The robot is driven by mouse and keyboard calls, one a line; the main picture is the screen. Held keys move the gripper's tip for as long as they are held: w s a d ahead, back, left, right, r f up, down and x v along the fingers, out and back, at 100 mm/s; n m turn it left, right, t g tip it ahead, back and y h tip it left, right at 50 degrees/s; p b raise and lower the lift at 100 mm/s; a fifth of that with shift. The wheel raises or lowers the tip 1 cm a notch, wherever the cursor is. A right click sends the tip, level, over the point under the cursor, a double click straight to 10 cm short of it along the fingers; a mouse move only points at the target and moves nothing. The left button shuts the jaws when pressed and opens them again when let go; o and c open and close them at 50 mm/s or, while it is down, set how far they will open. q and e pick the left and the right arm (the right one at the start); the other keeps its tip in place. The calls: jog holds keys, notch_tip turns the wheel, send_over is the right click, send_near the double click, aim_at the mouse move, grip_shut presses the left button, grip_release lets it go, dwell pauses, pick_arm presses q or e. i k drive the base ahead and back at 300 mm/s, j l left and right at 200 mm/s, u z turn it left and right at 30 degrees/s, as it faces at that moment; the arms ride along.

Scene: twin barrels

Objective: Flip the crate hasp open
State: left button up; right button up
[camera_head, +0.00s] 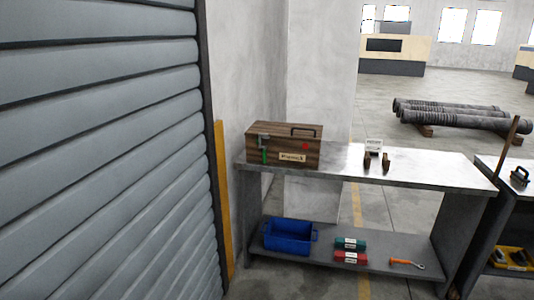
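The wooden crate (268,143) stands on the left end of the metal workbench's top. It has a dark handle (303,132) toward the right of its lid, a pale label and a red dot on its front. A small dark fitting with a green part (264,152) sits on the left of the front and looks like the hasp. It is too small to tell whether it is open or shut. Neither of my grippers shows in the head view.
The workbench (430,178) holds a small stand with a white card (373,147). Its lower shelf carries a blue bin (289,237), teal and red boxes and an orange-handled tool (405,263). A grey shutter (100,150) fills the left. Pipes (450,115) lie behind.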

aim_at(265, 151)
jog(key=i, duration=1.4)
jog(key=i+l+u, duration=0.15)
jog(key=i, duration=1.25)
